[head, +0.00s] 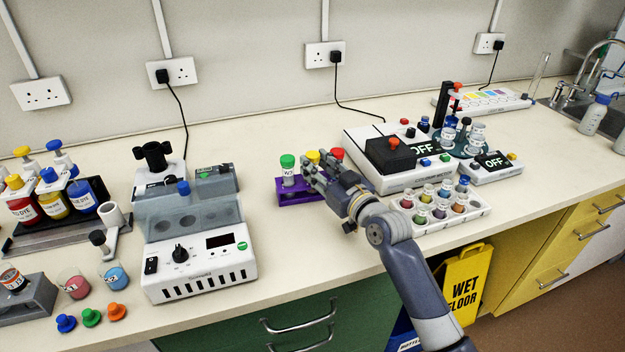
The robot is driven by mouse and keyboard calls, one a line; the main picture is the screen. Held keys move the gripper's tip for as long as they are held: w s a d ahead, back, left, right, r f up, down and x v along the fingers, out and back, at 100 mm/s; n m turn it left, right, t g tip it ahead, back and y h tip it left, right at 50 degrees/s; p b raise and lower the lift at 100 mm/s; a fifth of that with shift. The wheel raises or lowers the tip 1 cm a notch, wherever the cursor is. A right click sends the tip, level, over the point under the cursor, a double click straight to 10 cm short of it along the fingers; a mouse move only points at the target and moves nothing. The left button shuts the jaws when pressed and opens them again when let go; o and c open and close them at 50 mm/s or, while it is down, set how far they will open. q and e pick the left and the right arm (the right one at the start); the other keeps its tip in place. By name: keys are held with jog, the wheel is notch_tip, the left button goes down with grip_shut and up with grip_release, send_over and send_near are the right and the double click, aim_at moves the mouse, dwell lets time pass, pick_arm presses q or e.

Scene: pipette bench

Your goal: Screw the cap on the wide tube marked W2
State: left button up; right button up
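A purple rack (296,197) stands mid-bench and holds wide tubes. The leftmost wide tube (288,172) is upright with a green cap (288,160) on top; its small label is too blurred to read surely. A yellow cap (313,156) and a red cap (337,153) show to its right, with what is below them mostly hidden by my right gripper. I cannot tell which tube is W2. My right gripper (314,168) reaches in from the right, fingers at the yellow cap. Whether they touch or hold anything is unclear. My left gripper is out of view.
A white centrifuge-like machine (200,265) stands left of the rack. A white tray of small jars (450,219) and a box marked OFF (400,178) stand right. Loose blue (65,323), green (91,317) and orange (117,312) stoppers lie front left. Bench before the rack is clear.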

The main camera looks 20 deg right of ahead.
jog(key=c, duration=0.7)
jog(key=shift+r, duration=0.15)
jog(key=shift+r, duration=0.25)
notch_tip(320, 180, up, 7)
jog(key=shift+f+b+v, duration=0.15)
jog(key=shift+b+v, duration=0.5)
jog(key=shift+v, duration=3.9)
jog(key=shift+f+b+v, duration=0.15)
jog(key=shift+b+v, duration=0.5)
jog(key=shift+v, duration=3.9)
